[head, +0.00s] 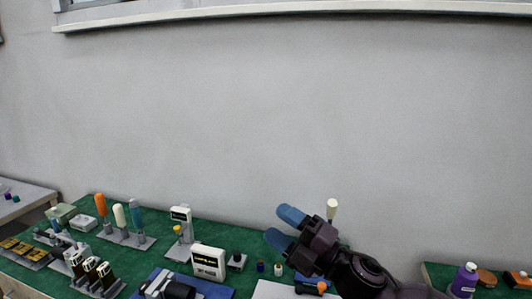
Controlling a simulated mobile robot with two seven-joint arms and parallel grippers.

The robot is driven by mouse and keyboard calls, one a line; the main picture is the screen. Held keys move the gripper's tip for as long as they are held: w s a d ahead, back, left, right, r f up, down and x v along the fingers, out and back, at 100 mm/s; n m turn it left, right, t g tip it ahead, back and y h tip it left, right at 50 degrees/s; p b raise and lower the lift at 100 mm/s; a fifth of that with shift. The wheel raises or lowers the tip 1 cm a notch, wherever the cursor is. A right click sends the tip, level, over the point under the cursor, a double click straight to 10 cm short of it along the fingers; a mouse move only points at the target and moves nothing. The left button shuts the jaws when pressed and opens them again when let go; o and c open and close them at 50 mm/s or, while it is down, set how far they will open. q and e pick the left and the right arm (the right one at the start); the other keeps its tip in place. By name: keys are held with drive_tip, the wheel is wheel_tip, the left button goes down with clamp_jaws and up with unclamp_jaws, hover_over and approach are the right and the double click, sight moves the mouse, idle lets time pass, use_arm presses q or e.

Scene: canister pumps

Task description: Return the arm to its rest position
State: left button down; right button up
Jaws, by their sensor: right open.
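My right arm comes in from the bottom right of the head view. Its gripper (283,227) has blue fingertips spread apart with nothing visible between them. It is raised in front of the grey wall, above the back part of the green-topped bench (150,262). It points to the left. The dark wrist hides part of the bench behind it. My left gripper is not in view.
A rack of coloured-handled tools (119,215) stands further left. A cream-topped item (332,209) rises just behind the gripper. A purple bottle (464,282) stands at right.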

drive_tip(key=s+d+f+m+t+h, duration=0.1)
drive_tip(key=d+f+m+t+h, duration=0.2)
drive_tip(key=d+f+m+h, duration=0.55)
drive_tip(key=d+f+m+t+h, duration=0.2)
drive_tip(key=d+f+m+h, duration=0.35)
drive_tip(key=f+m, duration=0.6)
drive_tip(key=s+d+f+m+g+h, duration=0.2)
drive_tip(key=s+d+f, duration=0.3)
drive_tip(key=s+f, duration=0.4)
drive_tip(key=s+d+f+m+g+h, duration=0.3)
drive_tip(key=s+d+f+m, duration=0.2)
drive_tip(key=s+f, duration=0.4)
drive_tip(key=s, duration=0.4)
drive_tip(key=shift+s+d+m, duration=0.15)
drive_tip(key=shift+d+m, duration=0.15)
drive_tip(key=shift+d, duration=0.05)
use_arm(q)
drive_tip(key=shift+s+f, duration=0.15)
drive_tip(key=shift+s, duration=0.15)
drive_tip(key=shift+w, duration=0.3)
